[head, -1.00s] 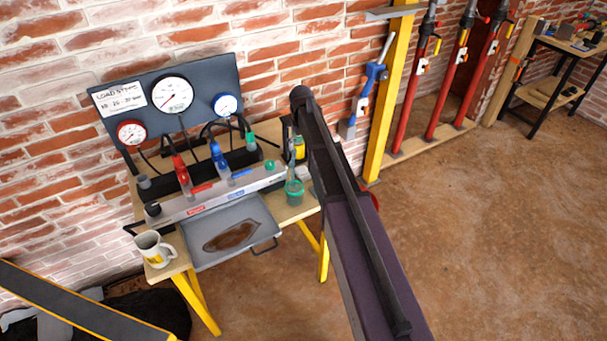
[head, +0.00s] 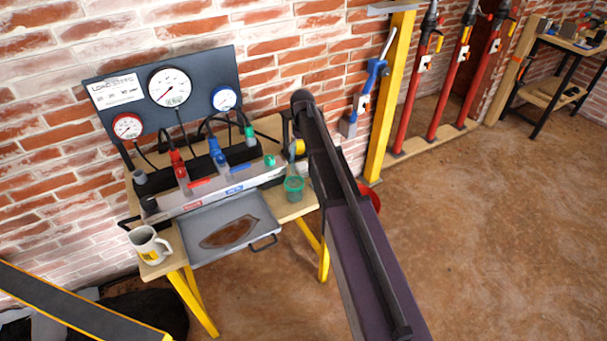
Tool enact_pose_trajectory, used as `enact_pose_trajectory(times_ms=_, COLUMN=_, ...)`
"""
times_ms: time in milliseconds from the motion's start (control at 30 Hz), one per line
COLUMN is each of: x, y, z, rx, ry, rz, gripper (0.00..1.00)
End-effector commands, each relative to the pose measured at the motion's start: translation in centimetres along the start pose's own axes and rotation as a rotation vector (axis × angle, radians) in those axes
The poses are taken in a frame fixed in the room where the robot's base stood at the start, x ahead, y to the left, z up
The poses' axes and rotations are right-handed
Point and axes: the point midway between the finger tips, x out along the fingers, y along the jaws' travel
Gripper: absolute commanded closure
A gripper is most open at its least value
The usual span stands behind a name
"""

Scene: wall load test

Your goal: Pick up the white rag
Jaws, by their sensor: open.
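I cannot make out a white rag in the head view. A wooden workbench with yellow legs (head: 155,268) stands against the brick wall. A grey metal tray (head: 196,228) with a brown oily patch lies at its front. My dark arm crosses the middle of the view and covers the right end of the bench and what lies behind it. My gripper is not in view.
A mug (head: 149,247) stands at the bench's front left corner and a green cup (head: 293,188) at its right end. A gauge panel (head: 200,72) stands behind. Red props (head: 451,85) and a yellow post (head: 389,95) line the wall. The brown floor at right is clear.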

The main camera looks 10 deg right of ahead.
Motion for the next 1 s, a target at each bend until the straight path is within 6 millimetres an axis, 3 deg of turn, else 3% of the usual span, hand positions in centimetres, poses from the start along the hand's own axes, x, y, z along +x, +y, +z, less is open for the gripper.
enact_pose_trajectory(times_ms=500, x=4.0, y=0.1, z=0.0, rx=0.001, ry=0.000, rz=0.000, gripper=0.00)
enact_pose_trajectory(times_ms=1000, x=4.3, y=0.1, z=0.1, rx=0.002, ry=0.000, rz=0.000, gripper=0.00)
